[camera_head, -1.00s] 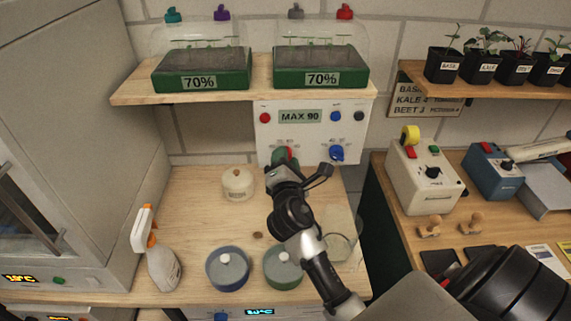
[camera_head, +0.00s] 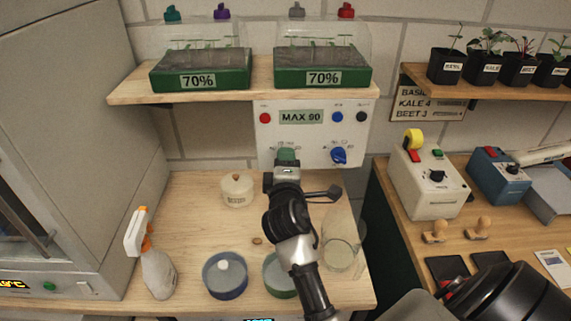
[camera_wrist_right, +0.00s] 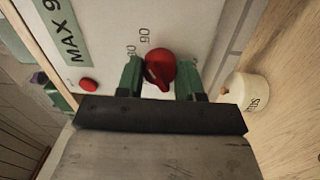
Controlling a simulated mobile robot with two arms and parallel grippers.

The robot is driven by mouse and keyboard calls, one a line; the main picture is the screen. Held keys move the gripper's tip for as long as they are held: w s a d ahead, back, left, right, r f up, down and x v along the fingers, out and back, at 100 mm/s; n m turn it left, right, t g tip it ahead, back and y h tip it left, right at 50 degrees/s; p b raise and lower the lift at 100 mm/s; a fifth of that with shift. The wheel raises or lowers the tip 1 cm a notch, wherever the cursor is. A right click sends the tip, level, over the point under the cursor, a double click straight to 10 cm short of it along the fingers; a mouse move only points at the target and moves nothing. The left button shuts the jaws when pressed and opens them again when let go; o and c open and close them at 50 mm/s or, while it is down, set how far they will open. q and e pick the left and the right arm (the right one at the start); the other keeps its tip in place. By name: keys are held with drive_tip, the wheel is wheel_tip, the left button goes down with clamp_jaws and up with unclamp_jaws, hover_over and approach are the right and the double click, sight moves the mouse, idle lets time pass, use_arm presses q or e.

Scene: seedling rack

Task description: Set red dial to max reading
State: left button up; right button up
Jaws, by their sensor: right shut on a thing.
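The red dial (camera_wrist_right: 159,69) is on the white control panel (camera_wrist_right: 190,22) and sits between the fingers of my right gripper (camera_wrist_right: 159,78) in the right wrist view. The gripper is shut on the dial. In the head view the right gripper (camera_head: 287,157) reaches the panel (camera_head: 310,150) and hides the dial. A label on the panel reads MAX 90 (camera_head: 301,117). A blue dial (camera_head: 339,155) is to the right of the gripper. My left gripper is not in view.
A lidded jar (camera_head: 237,191), a blue round container (camera_head: 225,277), a green one (camera_head: 279,278), a glass beaker (camera_head: 343,252) and a spray bottle (camera_head: 156,270) stand on the bench below. A shelf (camera_head: 135,94) with two seedling trays is above the panel.

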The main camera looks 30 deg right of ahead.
idle(0.5)
drive_tip(key=o, duration=0.9)
